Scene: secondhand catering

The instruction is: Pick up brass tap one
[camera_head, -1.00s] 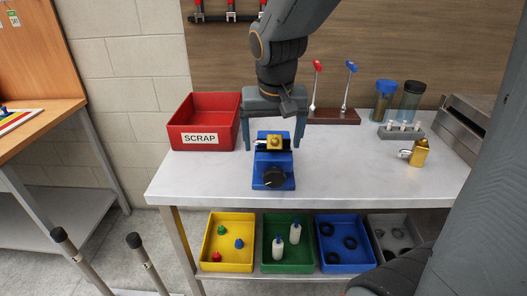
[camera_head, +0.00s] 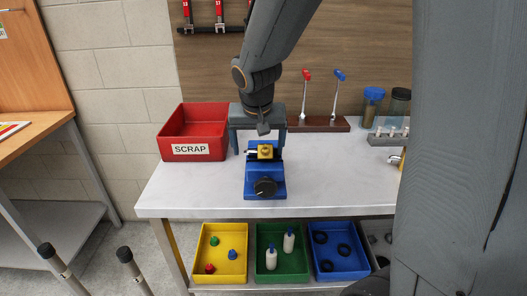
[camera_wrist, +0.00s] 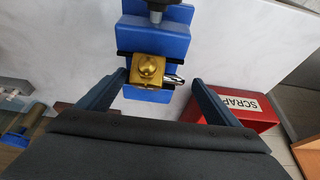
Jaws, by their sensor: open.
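A brass tap (camera_head: 265,152) sits in a blue vise (camera_head: 265,182) with a black knob, on the grey worktop. A metal spout or stem points left from it. In the wrist view the tap (camera_wrist: 148,70) lies near the line between my fingertips, its stem pointing right. My gripper (camera_head: 258,148) is open and points down behind the tap; the two fingers (camera_wrist: 158,78) stand apart on either side, not visibly touching it. A second brass tap (camera_head: 402,160) at the right is mostly hidden by my arm. I cannot read which tap is number one.
A red SCRAP bin (camera_head: 192,132) stands left of the vise. Behind are a brown rack (camera_head: 318,124) with red and blue tools, and jars (camera_head: 372,108) at the right. Below, yellow (camera_head: 219,254), green (camera_head: 282,252) and blue (camera_head: 338,252) bins sit on a shelf.

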